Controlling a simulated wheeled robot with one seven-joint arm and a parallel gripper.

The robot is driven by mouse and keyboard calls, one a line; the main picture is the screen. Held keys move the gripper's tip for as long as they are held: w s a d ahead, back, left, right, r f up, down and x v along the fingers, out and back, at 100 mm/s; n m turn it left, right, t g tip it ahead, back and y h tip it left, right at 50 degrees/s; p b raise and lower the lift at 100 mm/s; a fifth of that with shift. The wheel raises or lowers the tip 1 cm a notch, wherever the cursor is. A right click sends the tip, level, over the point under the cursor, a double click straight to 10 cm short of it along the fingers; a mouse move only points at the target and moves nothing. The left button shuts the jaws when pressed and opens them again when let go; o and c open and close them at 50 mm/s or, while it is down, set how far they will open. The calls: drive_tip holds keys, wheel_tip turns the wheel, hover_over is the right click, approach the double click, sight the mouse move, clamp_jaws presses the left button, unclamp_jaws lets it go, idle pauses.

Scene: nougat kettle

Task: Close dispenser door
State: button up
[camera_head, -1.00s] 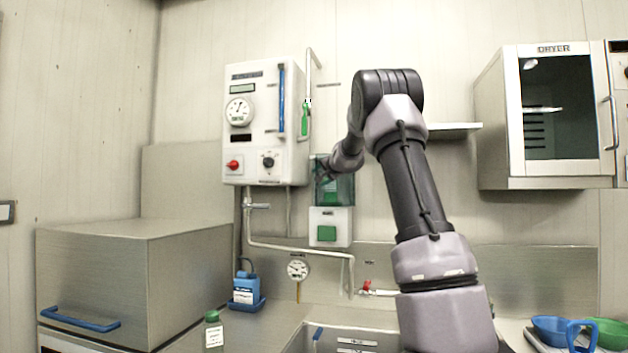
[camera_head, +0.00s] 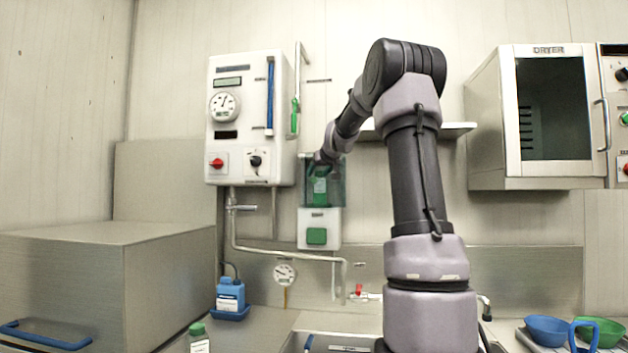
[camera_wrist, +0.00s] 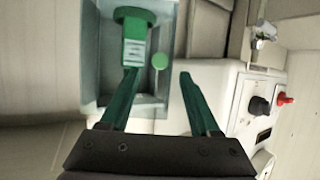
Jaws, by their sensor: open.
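The dispenser (camera_head: 319,218) hangs on the back wall, with a white lower part and a tinted see-through upper box. A green bottle (camera_head: 320,190) shows inside the box. In the wrist view, the box (camera_wrist: 155,104) holds the green bottle (camera_wrist: 134,45), and a round green knob (camera_wrist: 159,62) shows beside it. I cannot clearly make out the door's edges or angle. My gripper (camera_wrist: 159,74) is open with green fingers spread and nothing visibly held. Its left finger overlaps the box; its right finger lies beyond the box's edge. In the head view, my gripper (camera_head: 319,163) is at the box's upper part; contact cannot be told.
A white control panel (camera_head: 235,145) with a red knob stands left of the dispenser, close to my right finger in the wrist view. A pipe (camera_head: 290,250) runs below. A shelf (camera_head: 455,127) and dryer (camera_head: 485,120) are to the right.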

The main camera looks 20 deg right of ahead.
sight(314, 179)
drive_tip(key=x, duration=0.5)
drive_tip(key=shift+w+d, duration=0.1)
drive_tip(key=shift+w, duration=0.05)
clamp_jaws()
idle(1.3)
